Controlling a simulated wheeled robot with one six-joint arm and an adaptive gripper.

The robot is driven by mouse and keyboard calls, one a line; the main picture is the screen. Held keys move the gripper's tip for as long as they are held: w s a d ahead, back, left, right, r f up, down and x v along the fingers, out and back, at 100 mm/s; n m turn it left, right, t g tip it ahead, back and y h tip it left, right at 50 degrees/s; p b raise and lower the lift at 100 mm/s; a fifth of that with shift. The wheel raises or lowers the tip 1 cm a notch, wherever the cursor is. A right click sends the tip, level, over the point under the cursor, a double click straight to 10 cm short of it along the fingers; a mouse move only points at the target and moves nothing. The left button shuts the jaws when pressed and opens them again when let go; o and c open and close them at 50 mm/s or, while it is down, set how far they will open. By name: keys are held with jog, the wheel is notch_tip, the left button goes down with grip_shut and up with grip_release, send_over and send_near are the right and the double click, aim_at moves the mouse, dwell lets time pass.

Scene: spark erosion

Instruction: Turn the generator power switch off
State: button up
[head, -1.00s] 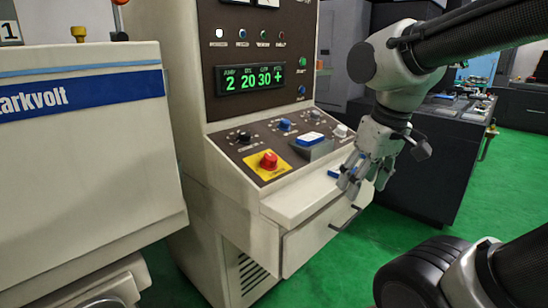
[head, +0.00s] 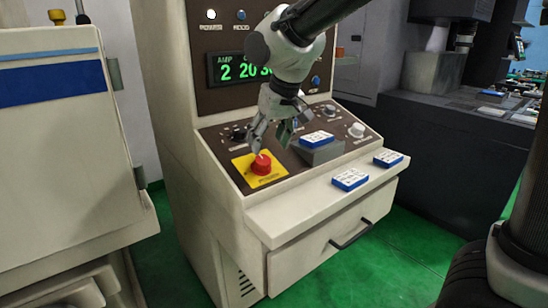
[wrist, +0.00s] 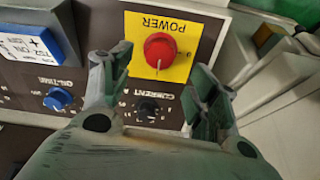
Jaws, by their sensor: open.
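The generator power switch is a red knob (head: 261,165) on a yellow plate (head: 267,182) at the front left of the sloped control panel. In the wrist view the red knob (wrist: 160,51) sits on the yellow plate marked POWER (wrist: 183,24), with a white mark at its lower edge. My gripper (head: 272,147) is above the panel, close to the knob. In the wrist view my gripper (wrist: 158,68) is open, its fingers on either side of the knob's near side. Whether they touch the knob cannot be told.
A black knob (wrist: 148,110) marked CURRENT and a blue knob (wrist: 58,98) lie near the fingers. A blue-and-white block (head: 317,139) stands on a raised grey box. Two more such blocks, one here (head: 350,179), lie on the ledge. A cream cabinet (head: 60,165) stands at left.

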aim_at(263, 159)
jog(key=x, duration=0.7)
jog(key=shift+f, duration=0.4)
jog(key=c, duration=1)
